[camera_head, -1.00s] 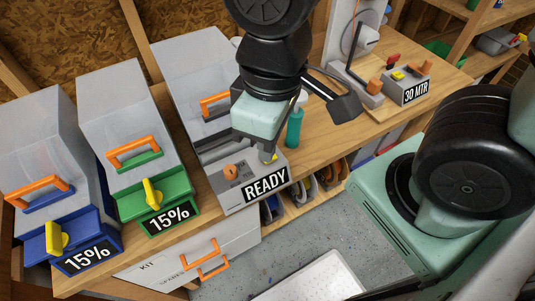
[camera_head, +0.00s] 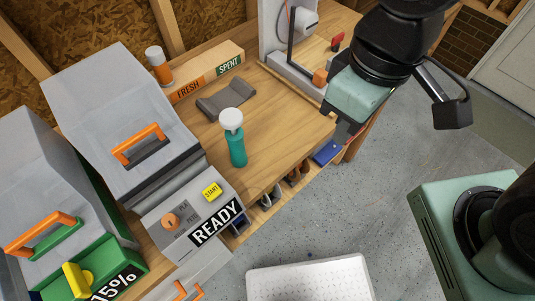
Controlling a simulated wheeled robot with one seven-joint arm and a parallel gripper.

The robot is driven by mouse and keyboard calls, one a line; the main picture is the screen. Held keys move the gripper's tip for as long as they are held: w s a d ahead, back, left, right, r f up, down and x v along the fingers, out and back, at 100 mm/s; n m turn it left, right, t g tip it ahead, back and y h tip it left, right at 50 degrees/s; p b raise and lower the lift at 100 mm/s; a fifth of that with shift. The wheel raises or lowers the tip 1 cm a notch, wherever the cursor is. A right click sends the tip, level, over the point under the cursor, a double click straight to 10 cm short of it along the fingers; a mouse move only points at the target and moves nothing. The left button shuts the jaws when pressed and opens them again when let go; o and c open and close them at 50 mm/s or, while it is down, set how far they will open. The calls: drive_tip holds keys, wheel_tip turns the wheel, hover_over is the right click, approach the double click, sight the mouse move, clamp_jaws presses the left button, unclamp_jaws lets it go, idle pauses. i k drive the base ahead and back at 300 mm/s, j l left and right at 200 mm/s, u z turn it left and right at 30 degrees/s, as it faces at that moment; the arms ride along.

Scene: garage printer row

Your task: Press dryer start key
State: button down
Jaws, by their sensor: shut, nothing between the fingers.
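The dryer (camera_head: 122,125) is a grey box with an orange handle on its lid, left of centre. Its sloped front panel has an orange knob (camera_head: 171,221), a READY label (camera_head: 216,222) and a yellow start key (camera_head: 212,192) marked START. The key is in plain view with nothing touching it. My gripper (camera_head: 340,130) is to the right of the dryer, clear of the key, by the right end of the bench. It is shut and empty; its fingers are small and dark in this view.
A teal bottle with a white top (camera_head: 235,140) stands on the bench right of the dryer. Behind it are a grey cradle (camera_head: 220,98) and a box marked FRESH and SPENT (camera_head: 205,75). A green-fronted unit (camera_head: 75,270) stands at left. A white tray (camera_head: 310,280) lies on open floor.

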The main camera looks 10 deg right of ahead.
sight(213, 192)
drive_tip(key=z, duration=0.55)
drive_tip(key=k+j, duration=1.05)
